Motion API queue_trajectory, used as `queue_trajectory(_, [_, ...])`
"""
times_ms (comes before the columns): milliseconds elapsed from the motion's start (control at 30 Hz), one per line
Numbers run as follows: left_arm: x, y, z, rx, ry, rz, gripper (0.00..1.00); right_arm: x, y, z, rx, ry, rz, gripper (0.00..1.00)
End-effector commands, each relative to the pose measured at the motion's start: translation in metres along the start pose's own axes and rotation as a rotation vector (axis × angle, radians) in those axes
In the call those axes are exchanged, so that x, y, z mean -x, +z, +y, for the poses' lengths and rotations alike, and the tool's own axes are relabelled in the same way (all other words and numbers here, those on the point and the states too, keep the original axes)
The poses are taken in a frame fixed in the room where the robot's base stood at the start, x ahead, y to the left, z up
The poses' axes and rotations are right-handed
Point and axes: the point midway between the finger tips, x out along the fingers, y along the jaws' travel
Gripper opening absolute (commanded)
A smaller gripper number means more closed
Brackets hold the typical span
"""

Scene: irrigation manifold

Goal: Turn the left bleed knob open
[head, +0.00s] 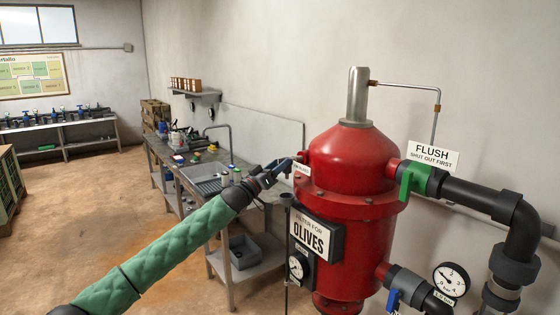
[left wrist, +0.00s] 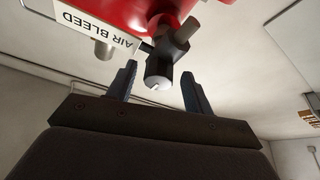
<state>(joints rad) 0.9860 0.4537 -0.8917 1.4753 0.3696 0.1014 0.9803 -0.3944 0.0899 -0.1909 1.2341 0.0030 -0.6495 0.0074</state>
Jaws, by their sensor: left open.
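The left bleed knob (left wrist: 158,72) is a dark, short cylinder with a pale slotted end. It hangs from a red fitting beside the white AIR BLEED label (left wrist: 96,24) in the left wrist view. My left gripper (head: 288,163) reaches the upper left side of the red filter tank (head: 350,167). Its two fingers are spread, with the knob between the fingertips in the picture. Gaps show on both sides of the knob, and I see no contact. In the head view the knob is too small and covered to make out clearly. My right gripper is not in view.
A green-handled flush valve (head: 413,181) and dark pipe are on the tank's right. A blue-handled valve (head: 393,299) and gauge (head: 451,279) sit lower. A workbench with a sink (head: 207,178) stands behind my left arm. The floor at left is open.

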Motion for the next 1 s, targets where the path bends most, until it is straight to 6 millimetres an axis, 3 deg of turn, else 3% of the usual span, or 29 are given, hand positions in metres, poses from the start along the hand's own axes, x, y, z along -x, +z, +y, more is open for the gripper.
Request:
queue_trajectory(200, [-0.0107,0.0003,0.0000,0.000,0.000,-0.001,0.51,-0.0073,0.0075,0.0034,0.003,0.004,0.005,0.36])
queue_trajectory(500, [-0.0116,0.0007,0.0000,-0.001,0.000,-0.001,0.51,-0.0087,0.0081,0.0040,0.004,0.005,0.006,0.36])
queue_trajectory(733, [-0.0116,0.0005,-0.0001,-0.001,0.000,-0.001,0.08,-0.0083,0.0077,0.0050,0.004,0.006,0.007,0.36])
queue_trajectory(1000, [-0.0112,0.0006,-0.0006,-0.018,0.006,0.000,0.07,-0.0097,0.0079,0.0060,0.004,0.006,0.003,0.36])
